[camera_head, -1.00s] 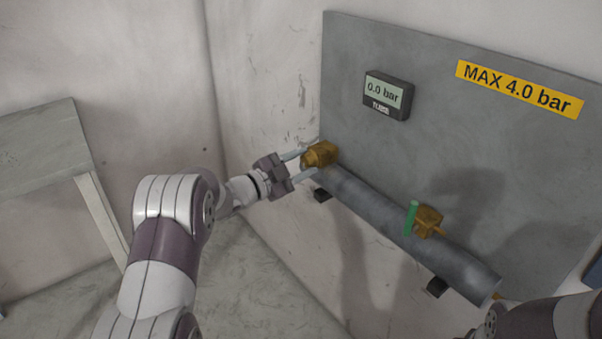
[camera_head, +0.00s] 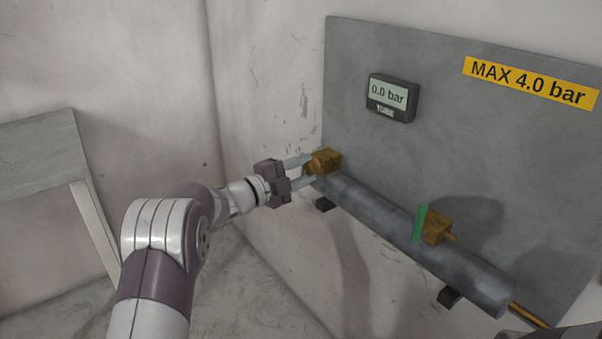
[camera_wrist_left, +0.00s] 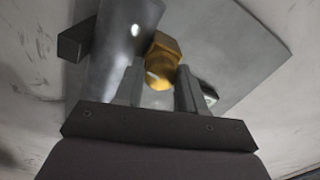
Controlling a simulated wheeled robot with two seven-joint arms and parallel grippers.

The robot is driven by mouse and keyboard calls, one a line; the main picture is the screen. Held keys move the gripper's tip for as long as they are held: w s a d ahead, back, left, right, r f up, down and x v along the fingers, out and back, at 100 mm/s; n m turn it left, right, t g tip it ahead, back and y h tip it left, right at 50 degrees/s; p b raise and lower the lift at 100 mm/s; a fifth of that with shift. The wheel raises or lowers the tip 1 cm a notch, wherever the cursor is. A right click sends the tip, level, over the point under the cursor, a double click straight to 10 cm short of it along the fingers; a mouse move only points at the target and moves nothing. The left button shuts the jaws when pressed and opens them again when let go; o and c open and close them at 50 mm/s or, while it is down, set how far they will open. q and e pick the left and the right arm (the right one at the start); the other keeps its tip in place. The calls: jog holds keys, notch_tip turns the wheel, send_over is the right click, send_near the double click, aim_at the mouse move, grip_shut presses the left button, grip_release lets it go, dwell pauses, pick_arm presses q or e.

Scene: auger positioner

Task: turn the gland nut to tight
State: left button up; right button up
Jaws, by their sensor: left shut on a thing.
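The brass gland nut (camera_head: 322,161) sits at the left end of the grey tube (camera_head: 385,220) on the panel. My left gripper (camera_head: 307,170) comes in from the left and is shut on the nut, one finger above it and one below. In the left wrist view the brass nut (camera_wrist_left: 161,66) shows between the two fingers of my left gripper (camera_wrist_left: 160,82). My right gripper is not in view; only a bit of my right arm shows at the lower right corner.
A display (camera_head: 390,97) on the grey panel (camera_head: 450,140) reads 0.0 bar. A yellow label (camera_head: 530,83) says MAX 4.0 bar. A brass valve with a green handle (camera_head: 420,222) stands on the tube. A brass rod (camera_head: 528,315) leaves the tube's right end. A grey table (camera_head: 40,150) stands at left.

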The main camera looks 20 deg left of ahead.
pick_arm(q)
jog(key=shift+r, duration=0.4)
jog(key=o, duration=1)
jog(key=shift+w+d+f, duration=0.2)
jog(key=shift+f, duration=0.05)
jog(key=p+v, duration=0.2)
jog(key=v, duration=1)
jog(key=shift+s+a+f, duration=0.1)
jog(key=shift+s+a, duration=0.15)
